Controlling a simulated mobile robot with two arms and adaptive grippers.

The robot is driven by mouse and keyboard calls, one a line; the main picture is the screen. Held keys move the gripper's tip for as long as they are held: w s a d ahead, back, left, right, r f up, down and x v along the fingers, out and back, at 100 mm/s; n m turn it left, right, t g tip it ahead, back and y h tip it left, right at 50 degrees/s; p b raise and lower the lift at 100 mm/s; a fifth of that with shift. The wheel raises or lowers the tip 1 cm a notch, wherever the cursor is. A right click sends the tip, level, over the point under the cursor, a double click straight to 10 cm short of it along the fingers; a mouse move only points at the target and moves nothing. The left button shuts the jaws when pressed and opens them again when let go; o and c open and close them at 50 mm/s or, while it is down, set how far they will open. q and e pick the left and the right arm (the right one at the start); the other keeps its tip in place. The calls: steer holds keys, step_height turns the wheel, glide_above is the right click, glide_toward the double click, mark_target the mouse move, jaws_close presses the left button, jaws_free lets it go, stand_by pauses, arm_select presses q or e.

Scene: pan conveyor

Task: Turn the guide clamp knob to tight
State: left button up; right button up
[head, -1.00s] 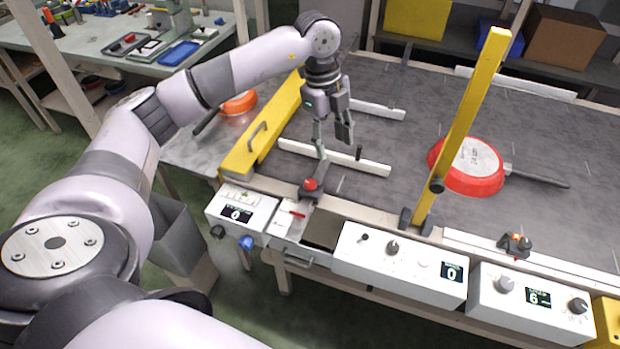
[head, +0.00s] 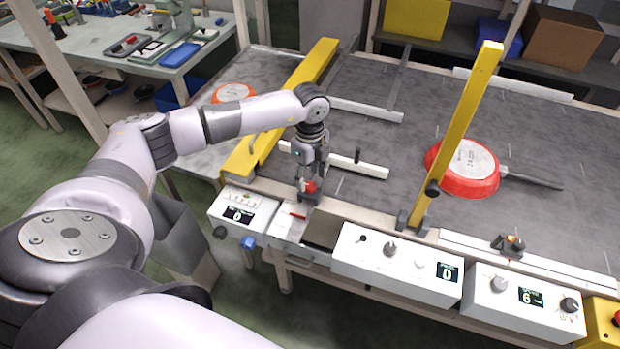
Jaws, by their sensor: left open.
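A red clamp knob (head: 309,187) sits on a dark bracket at the conveyor's front edge, by the near end of a white guide rail (head: 335,160). My left gripper (head: 311,179) points down over this knob, with its open fingers at either side of it. The fingers partly cover the knob, and I cannot tell whether they touch it. The knob's turn position is too small to read. A second small clamp with a reddish knob (head: 514,242) stands on the front rail at the right. My right gripper is out of view.
A yellow post (head: 460,130) stands upright right of my gripper. A red pan (head: 468,172) lies on the belt beyond it, and another orange-red pan (head: 233,92) at the far left. White control boxes (head: 395,265) line the front edge.

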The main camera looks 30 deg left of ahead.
mark_target(310, 188)
arm_select(q)
steer(key=shift+f, duration=1.4)
steer(key=shift+c, duration=0.2)
jaws_close()
